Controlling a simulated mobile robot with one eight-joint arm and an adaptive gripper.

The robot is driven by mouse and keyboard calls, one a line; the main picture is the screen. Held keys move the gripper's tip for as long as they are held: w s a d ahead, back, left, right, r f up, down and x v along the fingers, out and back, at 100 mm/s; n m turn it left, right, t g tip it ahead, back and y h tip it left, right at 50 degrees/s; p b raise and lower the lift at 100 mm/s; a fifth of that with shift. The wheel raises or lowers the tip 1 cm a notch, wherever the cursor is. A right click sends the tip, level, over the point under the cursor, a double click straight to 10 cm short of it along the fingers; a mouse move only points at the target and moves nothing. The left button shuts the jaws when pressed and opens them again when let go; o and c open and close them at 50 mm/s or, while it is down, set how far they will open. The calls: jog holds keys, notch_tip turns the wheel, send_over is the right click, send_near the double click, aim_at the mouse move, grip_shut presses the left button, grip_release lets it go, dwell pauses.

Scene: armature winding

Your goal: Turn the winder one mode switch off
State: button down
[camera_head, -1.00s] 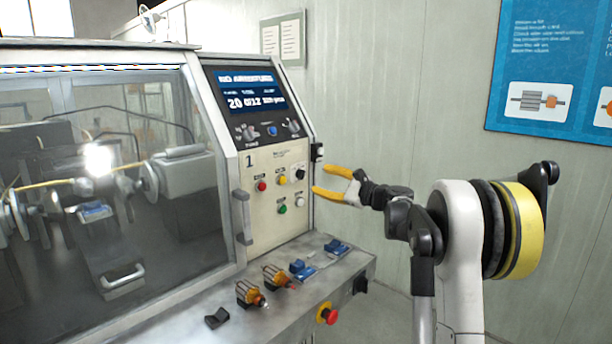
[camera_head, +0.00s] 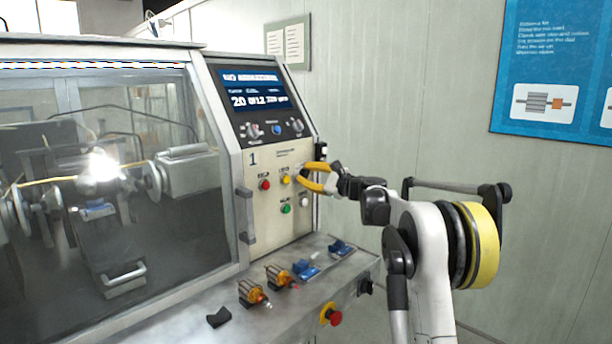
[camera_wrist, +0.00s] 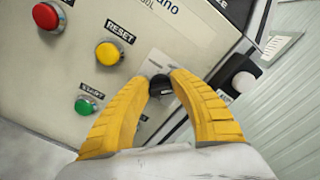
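The winder's cream control panel (camera_head: 262,215), marked 1, faces me. The mode switch is a small black knob (camera_wrist: 160,87) on its right part; in the head view my fingers cover it. My gripper (camera_head: 304,174) has two curved yellow fingers and is at the panel. In the wrist view, the fingertips (camera_wrist: 160,74) stand on either side of the black knob, close to it and apart from each other. I cannot tell whether they touch it, nor which way the knob points.
Red (camera_head: 264,185), yellow (camera_head: 286,179), green (camera_head: 286,209) and white (camera_head: 304,200) buttons surround the switch. A black-and-white part (camera_head: 321,151) sticks out at the panel's right edge. Armatures (camera_head: 252,293) lie on the bench below, with a red emergency button (camera_head: 331,315) at its front.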

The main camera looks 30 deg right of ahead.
jog(key=shift+r+n+p, duration=0.1)
jog(key=shift+n+p, duration=0.2)
jog(key=n+p, duration=0.2)
jog(key=n, duration=0.2)
jog(key=n+p, duration=0.1)
jog(key=n, duration=0.1)
jog(key=n+p, duration=0.1)
jog(key=n, duration=0.1)
jog(key=shift+f, duration=0.25)
dwell(0.6)
jog(key=c, duration=1.1)
grip_release()
jog(key=v, duration=1.2)
